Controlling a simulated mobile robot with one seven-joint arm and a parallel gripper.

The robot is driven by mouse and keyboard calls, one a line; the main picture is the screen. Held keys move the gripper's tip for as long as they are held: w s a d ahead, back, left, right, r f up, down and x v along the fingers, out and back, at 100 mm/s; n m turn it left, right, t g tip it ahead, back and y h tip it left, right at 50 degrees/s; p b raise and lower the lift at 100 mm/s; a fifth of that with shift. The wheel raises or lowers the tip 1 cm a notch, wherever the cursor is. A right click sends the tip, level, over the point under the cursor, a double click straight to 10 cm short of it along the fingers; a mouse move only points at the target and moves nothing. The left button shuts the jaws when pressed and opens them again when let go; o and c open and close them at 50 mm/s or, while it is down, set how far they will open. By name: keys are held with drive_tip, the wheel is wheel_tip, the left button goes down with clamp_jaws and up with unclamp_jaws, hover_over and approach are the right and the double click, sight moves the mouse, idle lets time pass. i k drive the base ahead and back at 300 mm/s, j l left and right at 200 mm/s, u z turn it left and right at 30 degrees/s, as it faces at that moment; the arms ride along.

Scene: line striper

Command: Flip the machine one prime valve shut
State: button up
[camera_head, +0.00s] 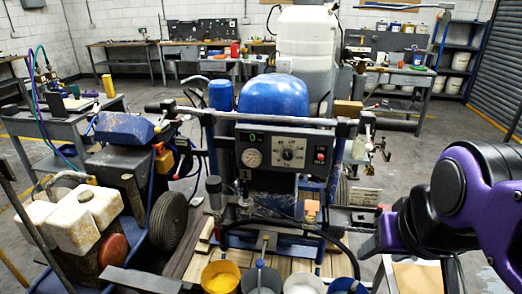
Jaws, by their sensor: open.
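The line striper marked 1 (284,150) stands in the middle, with a blue domed top and a dark control panel (285,152) carrying a gauge, a dial and a red switch. A small orange block (311,208) sits low on its front, right of centre. A grey upright cylinder (214,191) stands at its lower left. I cannot tell for certain which fitting is the prime valve, or its lever position. My gripper (369,236), at the end of my purple and black arm, is open and empty at the right, apart from the orange block. Its fingers are small and partly unclear.
A second machine with a white tank (75,217) stands at the left. Several paint buckets, one yellow (221,277), stand in front on wooden slats. A black hose (340,246) curves across the lower front. The handlebar (270,121) spans above the panel. Workbenches line the back wall.

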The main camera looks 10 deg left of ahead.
sight(218, 237)
drive_tip(key=i+j+u, duration=0.1)
drive_tip(key=j, duration=0.25)
drive_tip(key=j+u, duration=0.1)
drive_tip(key=j, duration=0.25)
drive_tip(key=i+j+u, duration=0.1)
drive_tip(key=j, duration=0.25)
drive_tip(key=i+j+u, duration=0.1)
drive_tip(key=j, duration=0.25)
drive_tip(key=i+j+z, duration=0.1)
drive_tip(key=j+z, duration=0.4)
drive_tip(key=j, duration=0.25)
